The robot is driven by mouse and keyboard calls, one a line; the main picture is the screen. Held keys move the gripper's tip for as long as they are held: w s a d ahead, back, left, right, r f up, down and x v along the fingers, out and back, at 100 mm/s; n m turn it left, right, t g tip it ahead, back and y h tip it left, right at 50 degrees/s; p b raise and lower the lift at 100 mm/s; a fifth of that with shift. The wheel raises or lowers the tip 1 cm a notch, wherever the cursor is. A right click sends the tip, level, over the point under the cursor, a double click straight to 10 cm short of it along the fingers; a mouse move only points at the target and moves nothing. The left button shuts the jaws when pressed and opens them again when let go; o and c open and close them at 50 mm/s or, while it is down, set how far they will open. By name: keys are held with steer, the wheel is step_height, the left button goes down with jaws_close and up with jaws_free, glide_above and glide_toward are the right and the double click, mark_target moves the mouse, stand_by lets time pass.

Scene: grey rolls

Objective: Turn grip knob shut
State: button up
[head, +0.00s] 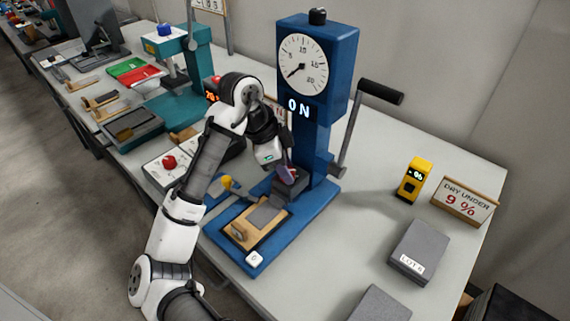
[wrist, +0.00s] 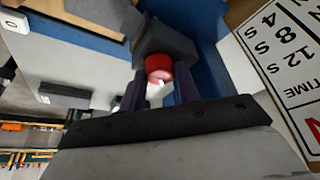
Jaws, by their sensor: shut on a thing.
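The blue tester (head: 321,150) stands on the bench with a round dial, a lit "ON" display and a black-handled crank (head: 378,92). A dark grey grip block (head: 290,185) sits low at the front of its column. In the wrist view, a red knob (wrist: 159,67) with a white mark sticks out of the dark block (wrist: 165,40). My gripper (head: 287,174) reaches down to the block from above. Its two dark fingers (wrist: 160,82) are closed around the knob, one on each side. In the head view the fingers mostly hide the knob.
A wooden plate with a grey pad (head: 264,215) lies on the tester's blue base. To the right are a yellow meter (head: 414,178) reading about 96, a "DRY UNDER 9 %" sign (head: 465,201) and a grey labelled block (head: 419,250). A teal machine (head: 190,75) stands at the left.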

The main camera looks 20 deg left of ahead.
stand_by(0.4)
steer(key=o, duration=1)
steer(key=shift+r, duration=0.1)
steer(key=v, duration=1.3)
steer(key=shift+s+a+r+b, duration=0.1)
steer(key=shift+r+b, duration=0.2)
steer(key=shift+r, duration=0.05)
